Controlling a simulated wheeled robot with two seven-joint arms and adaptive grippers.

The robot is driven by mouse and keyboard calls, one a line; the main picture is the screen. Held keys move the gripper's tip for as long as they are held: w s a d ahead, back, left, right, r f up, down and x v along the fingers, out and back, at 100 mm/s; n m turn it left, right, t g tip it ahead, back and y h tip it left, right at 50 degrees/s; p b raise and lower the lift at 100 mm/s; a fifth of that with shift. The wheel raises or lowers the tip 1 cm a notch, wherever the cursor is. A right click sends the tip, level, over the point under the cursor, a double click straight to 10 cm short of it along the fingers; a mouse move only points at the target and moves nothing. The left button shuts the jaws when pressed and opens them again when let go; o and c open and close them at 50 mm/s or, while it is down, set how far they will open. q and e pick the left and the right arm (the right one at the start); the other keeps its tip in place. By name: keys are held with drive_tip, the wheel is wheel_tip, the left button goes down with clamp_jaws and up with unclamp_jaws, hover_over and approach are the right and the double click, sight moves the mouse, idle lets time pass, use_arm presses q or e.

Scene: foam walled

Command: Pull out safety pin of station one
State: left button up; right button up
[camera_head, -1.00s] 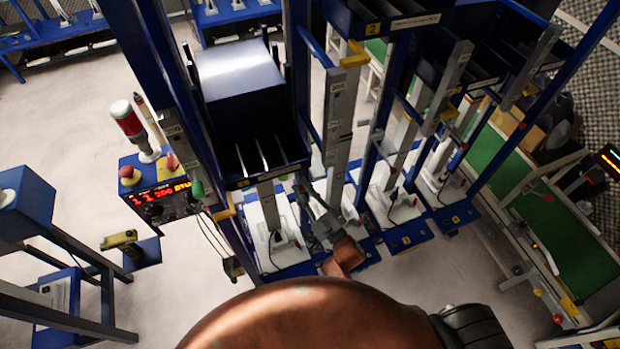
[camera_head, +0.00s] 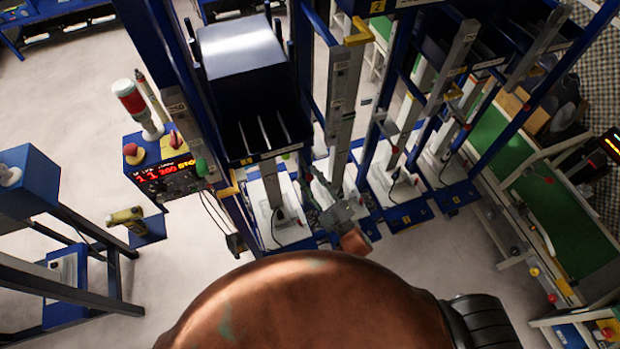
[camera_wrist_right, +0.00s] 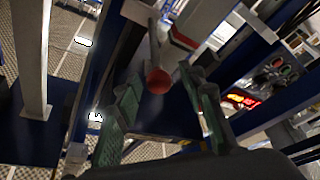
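A red round knob (camera_wrist_right: 158,80) on a pale rod shows in the right wrist view, in front of a dark blue panel. I cannot tell for sure that it is the safety pin. My right gripper (camera_wrist_right: 163,110) is open, its green-padded fingers on either side of the knob in the picture; no contact shows. In the head view my right gripper (camera_head: 335,212) is small among the blue and grey posts, beside the first station's base (camera_head: 284,232). The knob cannot be made out there. My left gripper is not in view.
A blue bin (camera_head: 243,60) stands above the nearest base. Left of it is a control box (camera_head: 160,172) with a red display, an emergency button (camera_head: 132,152) and a signal lamp (camera_head: 130,98). Upright posts crowd my right gripper.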

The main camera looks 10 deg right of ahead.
drive_tip(key=shift+s, duration=0.1)
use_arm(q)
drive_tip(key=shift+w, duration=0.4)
use_arm(e)
drive_tip(key=v, duration=1.2)
drive_tip(key=shift+f, duration=0.1)
